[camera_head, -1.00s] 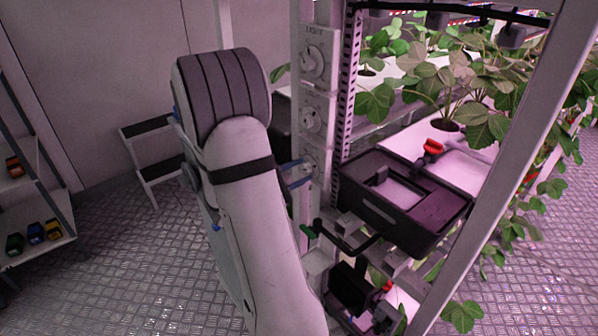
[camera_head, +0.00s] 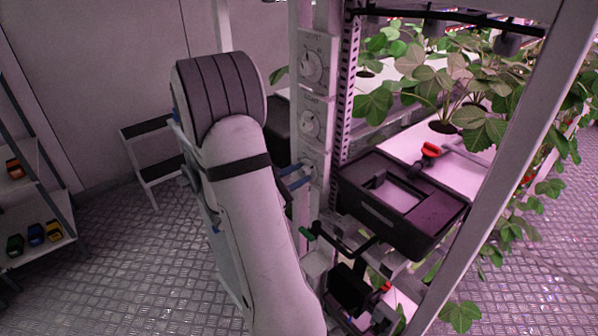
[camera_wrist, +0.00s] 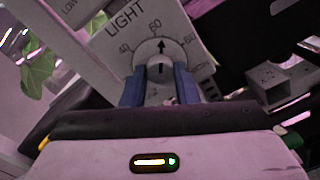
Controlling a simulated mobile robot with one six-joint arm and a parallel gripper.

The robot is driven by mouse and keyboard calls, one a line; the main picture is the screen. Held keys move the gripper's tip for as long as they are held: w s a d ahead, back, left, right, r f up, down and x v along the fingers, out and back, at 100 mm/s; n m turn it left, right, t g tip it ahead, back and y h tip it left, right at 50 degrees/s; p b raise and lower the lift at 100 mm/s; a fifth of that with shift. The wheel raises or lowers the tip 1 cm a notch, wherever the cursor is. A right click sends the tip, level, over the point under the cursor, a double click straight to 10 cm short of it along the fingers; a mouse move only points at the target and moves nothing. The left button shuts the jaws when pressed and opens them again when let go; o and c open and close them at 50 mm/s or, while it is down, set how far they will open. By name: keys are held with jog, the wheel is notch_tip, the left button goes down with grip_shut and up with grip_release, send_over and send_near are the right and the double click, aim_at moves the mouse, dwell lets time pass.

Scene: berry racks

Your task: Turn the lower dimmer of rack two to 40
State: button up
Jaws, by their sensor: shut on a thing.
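The dimmer knob (camera_wrist: 159,68) in the wrist view sits on a pale plate marked LIGHT (camera_wrist: 125,22), with a scale reading 40, 60 and 80. The plate looks tilted there. The knob's black arrow points up close to the 60 mark, well away from 40. My gripper (camera_wrist: 159,88) is shut on the knob, one blue finger on each side. In the head view, my gripper's blue fingers (camera_head: 296,177) reach the lowest of three dial plates (camera_head: 314,163) on the rack post. My arm partly hides that area.
Two other dials, upper (camera_head: 312,68) and middle (camera_head: 310,125), sit above on the post. A black crate (camera_head: 400,205) and a dark green-ended handle (camera_head: 335,245) are close on the right. A step stool (camera_head: 155,160) stands left, beyond open floor.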

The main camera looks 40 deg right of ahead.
jog(key=n+p, duration=0.4)
jog(key=n, duration=0.2)
jog(key=shift+s+a+r+n, duration=0.1)
jog(key=shift+n, duration=0.2)
jog(key=n+p, duration=0.2)
jog(key=n, duration=0.1)
jog(key=shift+n+p, duration=0.3)
jog(key=shift+p, duration=0.1)
jog(key=shift+f+n+p, duration=0.2)
jog(key=shift+n+p, duration=0.85)
jog(key=shift+n, duration=0.45)
jog(key=o, duration=1)
jog(key=shift+a, duration=0.1)
